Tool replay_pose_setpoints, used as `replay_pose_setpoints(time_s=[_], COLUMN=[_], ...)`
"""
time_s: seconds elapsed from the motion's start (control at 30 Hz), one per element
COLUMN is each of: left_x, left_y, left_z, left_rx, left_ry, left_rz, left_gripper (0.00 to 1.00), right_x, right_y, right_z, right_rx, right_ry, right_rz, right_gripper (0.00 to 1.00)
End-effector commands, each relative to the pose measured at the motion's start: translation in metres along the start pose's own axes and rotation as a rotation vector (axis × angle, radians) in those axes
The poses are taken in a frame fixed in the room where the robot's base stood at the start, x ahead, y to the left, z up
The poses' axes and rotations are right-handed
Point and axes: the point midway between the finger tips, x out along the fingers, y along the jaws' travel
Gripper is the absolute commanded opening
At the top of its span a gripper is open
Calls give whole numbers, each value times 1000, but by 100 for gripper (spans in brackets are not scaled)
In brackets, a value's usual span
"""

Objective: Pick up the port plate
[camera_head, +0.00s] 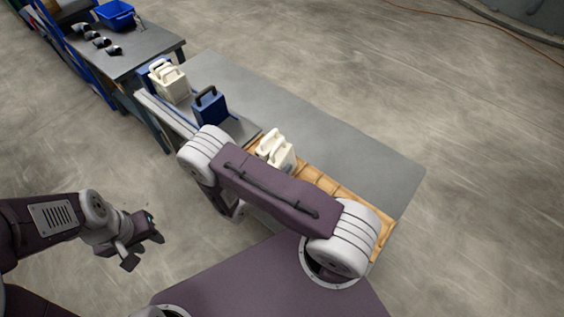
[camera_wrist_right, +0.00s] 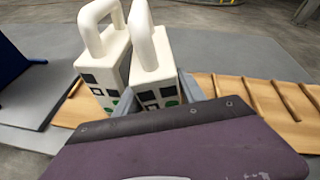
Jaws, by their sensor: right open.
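Two cream plates with loop handles stand upright side by side on a slotted wooden rack (camera_head: 335,190). In the right wrist view, the nearer plate (camera_wrist_right: 152,62) and the farther plate (camera_wrist_right: 103,68) show dark and green squares on their edges. I cannot tell which is the port plate. My right gripper (camera_wrist_right: 155,98) is open, its grey fingers on either side of the nearer plate's body, below its handle; contact is unclear. In the head view my right arm hides this gripper. My left gripper (camera_head: 143,246) is open and empty over the floor at the left.
A blue plate (camera_head: 210,107) and more cream plates (camera_head: 170,84) stand on the bench farther back. A grey mat or tabletop (camera_head: 330,140) lies clear beyond the rack. A side table (camera_head: 140,50) holds a blue bin (camera_head: 116,15) and several dark fittings.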

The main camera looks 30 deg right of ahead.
Motion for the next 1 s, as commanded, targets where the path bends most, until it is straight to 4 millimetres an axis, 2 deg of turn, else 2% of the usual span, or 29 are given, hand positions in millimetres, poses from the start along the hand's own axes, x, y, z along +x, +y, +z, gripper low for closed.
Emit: replay_pose_setpoints(time_s=[0.13, 0.37, 0.4, 0.53, 0.57, 0.87, 1.0], left_x=[-6, -5, -5, -5, -5, -5, -4], left_y=[0, 0, 0, 0, 0, 0, 0], left_z=[-1, -1, -1, 0, 0, -1, 0], left_rx=[0, 0, 0, 0, 0, 0, 0], left_ry=[0, 0, 0, 0, 0, 0, 0], left_rz=[0, 0, 0, 0, 0, 0, 0], left_gripper=[36, 36, 36, 36, 36, 36, 36], right_x=[21, 24, 24, 24, 24, 24, 20], right_y=[-1, 0, 0, 0, 0, 0, -2], right_z=[1, 0, 0, 0, 0, 2, 11], right_rx=[0, 0, 0, 0, 0, 1, 2], right_ry=[1, -1, -1, -1, -1, -2, -2], right_rz=[-3, 1, 1, 0, 0, 0, 1], right_gripper=[47, 47, 42, 6, 0, 0, 0])
